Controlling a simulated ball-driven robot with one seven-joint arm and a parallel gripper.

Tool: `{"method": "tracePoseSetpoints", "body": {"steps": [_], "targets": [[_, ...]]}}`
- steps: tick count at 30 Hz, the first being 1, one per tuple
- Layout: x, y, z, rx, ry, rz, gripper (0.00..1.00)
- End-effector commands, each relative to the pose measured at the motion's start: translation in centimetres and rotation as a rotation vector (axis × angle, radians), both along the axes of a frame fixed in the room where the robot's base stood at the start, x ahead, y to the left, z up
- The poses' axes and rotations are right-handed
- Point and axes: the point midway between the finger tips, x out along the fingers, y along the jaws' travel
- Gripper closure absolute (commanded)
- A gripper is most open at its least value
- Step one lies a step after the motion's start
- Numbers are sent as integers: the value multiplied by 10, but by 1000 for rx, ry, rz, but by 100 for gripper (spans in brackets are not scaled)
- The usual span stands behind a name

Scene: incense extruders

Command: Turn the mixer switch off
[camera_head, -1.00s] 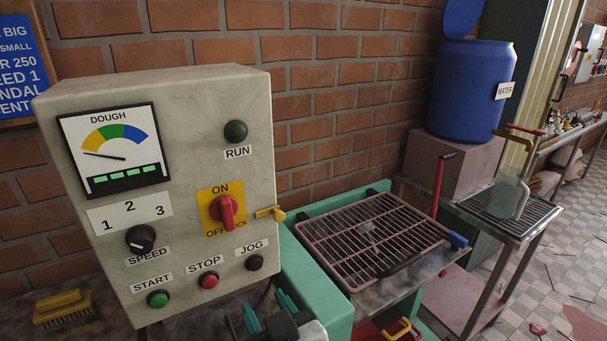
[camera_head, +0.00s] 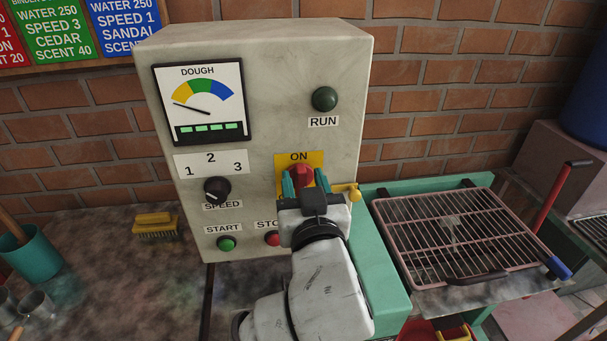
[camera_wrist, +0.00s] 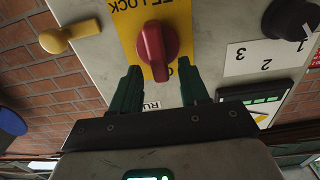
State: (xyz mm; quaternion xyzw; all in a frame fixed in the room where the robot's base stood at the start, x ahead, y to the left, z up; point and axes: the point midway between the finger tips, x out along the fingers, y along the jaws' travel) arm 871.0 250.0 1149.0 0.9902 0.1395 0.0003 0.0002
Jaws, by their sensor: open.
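The mixer switch is a red rotary knob (camera_head: 302,174) on a yellow plate (camera_head: 285,161) on the grey control box (camera_head: 270,100). The plate reads ON at the top. In the wrist view, which is upside down, the knob (camera_wrist: 151,45) has its ridge roughly upright, with one end towards the ON label and OFF LOCK on the opposite side. My gripper (camera_head: 305,184) is in front of the knob, its green fingers open. In the wrist view my gripper (camera_wrist: 160,75) has one finger on each side of the knob's ON end, with gaps; contact does not show.
The speed knob (camera_head: 217,190), start button (camera_head: 226,244) and partly hidden stop button (camera_head: 272,239) are nearby. A wire rack (camera_head: 455,235) lies to the right.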

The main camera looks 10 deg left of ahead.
Motion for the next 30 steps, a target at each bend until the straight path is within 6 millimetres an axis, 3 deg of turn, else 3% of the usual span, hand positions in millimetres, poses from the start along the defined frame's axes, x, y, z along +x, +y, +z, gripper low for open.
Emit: {"method": "tracePoseSetpoints", "body": {"steps": [13, 27, 30], "targets": [[10, 3, 0, 0, 1, 0, 55], [10, 3, 0, 0, 1, 0, 100], [10, 3, 0, 0, 1, 0, 100]]}}
